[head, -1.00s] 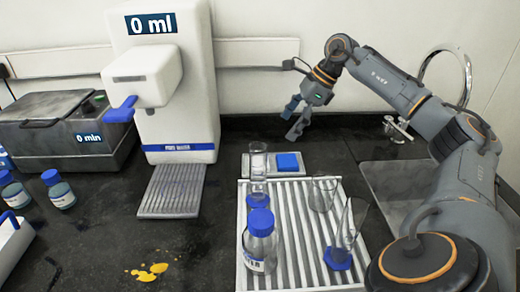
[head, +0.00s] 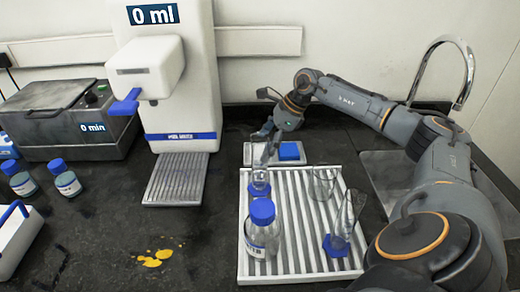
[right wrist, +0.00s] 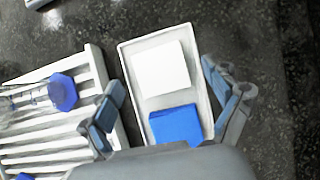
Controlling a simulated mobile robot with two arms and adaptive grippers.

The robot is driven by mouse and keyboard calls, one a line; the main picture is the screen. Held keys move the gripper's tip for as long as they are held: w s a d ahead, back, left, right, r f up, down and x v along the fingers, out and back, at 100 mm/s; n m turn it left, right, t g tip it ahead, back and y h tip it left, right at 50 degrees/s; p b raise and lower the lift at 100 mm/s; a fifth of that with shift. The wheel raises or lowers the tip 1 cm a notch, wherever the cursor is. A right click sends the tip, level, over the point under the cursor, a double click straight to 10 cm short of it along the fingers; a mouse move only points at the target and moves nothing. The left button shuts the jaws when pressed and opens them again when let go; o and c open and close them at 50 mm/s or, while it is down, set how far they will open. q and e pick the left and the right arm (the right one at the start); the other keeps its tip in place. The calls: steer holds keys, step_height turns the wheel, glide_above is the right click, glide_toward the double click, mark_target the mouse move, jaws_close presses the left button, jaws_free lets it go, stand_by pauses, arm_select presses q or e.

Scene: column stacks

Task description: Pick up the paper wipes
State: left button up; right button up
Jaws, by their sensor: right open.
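The paper wipes look like a white square stack (right wrist: 163,68) in a shallow white tray (right wrist: 133,70), seen in the right wrist view. A blue block or pad (right wrist: 175,125) lies beside the stack in the same tray; it also shows in the head view (head: 289,151). My right gripper (head: 265,148) is above the tray's left part and hides most of the white stack in the head view. In the right wrist view its fingers (right wrist: 163,82) are spread, one on each side of the tray, with nothing between them held. My left gripper is not in view.
A ribbed white rack (head: 300,262) in front of the tray holds a blue-capped bottle (head: 262,232), a beaker (head: 324,183) and cylinders (head: 346,222). A white dispenser (head: 190,80) stands left. A sink with a tap (head: 470,75) is right. A yellow spill (head: 154,258) lies front left.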

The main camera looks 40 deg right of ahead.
steer(key=shift+w+a+f, duration=0.15)
steer(key=shift+w+f, duration=0.05)
steer(key=shift+f, duration=0.4)
steer(key=c, duration=0.8)
steer(key=shift+c, duration=0.2)
steer(key=shift+r, duration=0.1)
step_height(320, 180, up, 10)
steer(key=shift+b, duration=0.45)
steer(key=shift+o, duration=0.2)
